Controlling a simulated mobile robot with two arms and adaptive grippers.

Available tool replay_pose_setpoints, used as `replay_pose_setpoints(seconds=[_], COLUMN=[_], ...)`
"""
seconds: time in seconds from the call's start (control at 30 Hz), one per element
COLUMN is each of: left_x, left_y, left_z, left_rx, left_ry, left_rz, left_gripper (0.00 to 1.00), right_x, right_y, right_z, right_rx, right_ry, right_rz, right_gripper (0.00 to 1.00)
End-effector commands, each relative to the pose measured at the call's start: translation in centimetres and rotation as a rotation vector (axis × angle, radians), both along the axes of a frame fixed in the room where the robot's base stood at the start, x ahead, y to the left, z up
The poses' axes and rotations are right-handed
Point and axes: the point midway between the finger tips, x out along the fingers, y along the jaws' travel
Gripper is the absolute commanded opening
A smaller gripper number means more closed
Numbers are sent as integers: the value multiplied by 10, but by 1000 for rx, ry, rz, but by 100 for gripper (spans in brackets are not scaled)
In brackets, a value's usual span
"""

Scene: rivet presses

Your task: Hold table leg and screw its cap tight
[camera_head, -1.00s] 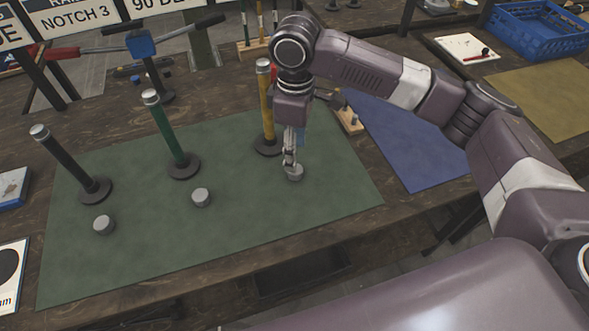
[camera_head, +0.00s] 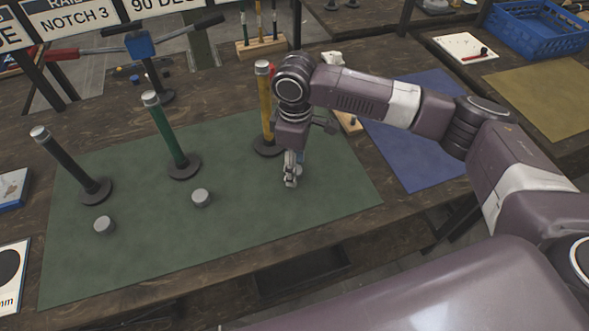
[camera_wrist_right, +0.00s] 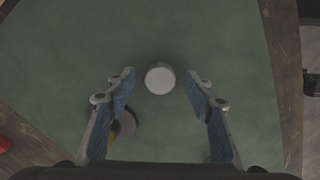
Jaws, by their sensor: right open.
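Three table legs stand upright on dark round bases on the green mat (camera_head: 235,235): black (camera_head: 68,163), green (camera_head: 170,135) and yellow (camera_head: 266,105), each with a grey top. Two loose grey caps lie on the mat, one near the black leg (camera_head: 104,226) and one near the green leg (camera_head: 201,198). My right gripper (camera_head: 291,182) is low over the mat, in front of the yellow leg. Its open fingers point down on either side of a third cap (camera_wrist_right: 160,79), apart from it in the wrist view. My left gripper is out of view.
A red-and-blue tool with long handles (camera_head: 141,43) stands behind the legs. A blue mat (camera_head: 415,150) lies right of the green mat, and a blue crate (camera_head: 540,30) is at back right. The green mat's front is clear.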

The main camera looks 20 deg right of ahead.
Motion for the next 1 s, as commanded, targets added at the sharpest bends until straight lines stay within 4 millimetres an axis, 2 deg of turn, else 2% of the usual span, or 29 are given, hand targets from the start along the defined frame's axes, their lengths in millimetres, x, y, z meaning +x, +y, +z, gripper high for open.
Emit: replay_pose_setpoints(seconds=[0.13, 0.43, 0.7, 1.0], left_x=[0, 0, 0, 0], left_y=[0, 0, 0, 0], left_z=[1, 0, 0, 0], left_rx=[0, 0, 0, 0], left_ry=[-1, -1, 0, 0], left_rz=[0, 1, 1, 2], left_gripper=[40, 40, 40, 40], right_x=[0, 0, 0, 0], right_y=[0, 0, 0, 0], right_z=[-8, -8, -8, -7], right_rx=[0, 2, 2, 1], right_ry=[-1, -1, -1, -2], right_rz=[1, 1, 1, 1], right_gripper=[48, 48, 19, 18])
